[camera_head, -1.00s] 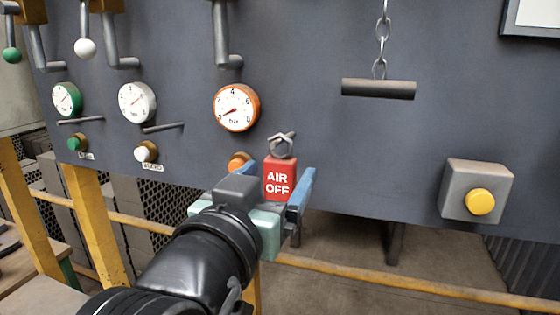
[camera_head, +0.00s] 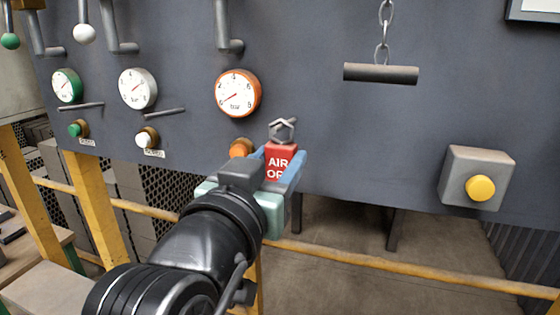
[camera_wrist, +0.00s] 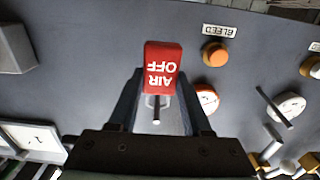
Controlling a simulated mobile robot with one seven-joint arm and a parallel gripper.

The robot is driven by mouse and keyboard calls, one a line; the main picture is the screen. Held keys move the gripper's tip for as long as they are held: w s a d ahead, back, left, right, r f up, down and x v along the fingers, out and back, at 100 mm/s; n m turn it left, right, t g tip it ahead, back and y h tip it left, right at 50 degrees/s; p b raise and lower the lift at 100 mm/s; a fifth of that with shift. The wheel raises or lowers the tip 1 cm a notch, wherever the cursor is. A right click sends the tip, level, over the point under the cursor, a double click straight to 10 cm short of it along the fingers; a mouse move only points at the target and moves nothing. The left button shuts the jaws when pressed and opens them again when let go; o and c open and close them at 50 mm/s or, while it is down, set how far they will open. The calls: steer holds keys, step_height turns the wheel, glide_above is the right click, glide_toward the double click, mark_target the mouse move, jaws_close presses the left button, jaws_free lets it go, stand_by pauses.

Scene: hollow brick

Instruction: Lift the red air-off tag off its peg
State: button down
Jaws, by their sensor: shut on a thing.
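The red air-off tag (camera_head: 281,158) hangs at the lower edge of the dark panel, below a metal ring (camera_head: 283,130) at its top. My gripper (camera_head: 279,168) is shut on the tag, with one blue finger on each side of it. The lower part of the tag's lettering is hidden by my gripper. In the wrist view the tag (camera_wrist: 161,66) appears upside down between the fingertips, with the ring and a peg-like pin (camera_wrist: 156,112) below it. I cannot tell whether the ring still rests on the peg.
An orange knob (camera_head: 240,148) sits close left of the tag, under an orange gauge (camera_head: 238,93). A bar on a chain (camera_head: 380,73) hangs at upper right. A grey box with a yellow button (camera_head: 480,187) is at right. A yellow rail (camera_head: 400,264) runs below.

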steer(key=shift+r+b, duration=0.2)
steer(key=shift+b, duration=0.5)
steer(key=b+v, duration=0.9)
steer(key=v, duration=0.9)
steer(key=shift+r+b, duration=0.15)
steer(key=shift+b, duration=0.25)
steer(key=shift+r+p, duration=0.25)
steer(key=shift+p, duration=0.05)
steer(key=shift+w, duration=0.15)
steer(key=x, duration=0.9)
steer(key=shift+w+d+b, duration=0.2)
steer(key=shift+w+b, duration=0.1)
steer(key=shift+w, duration=0.1)
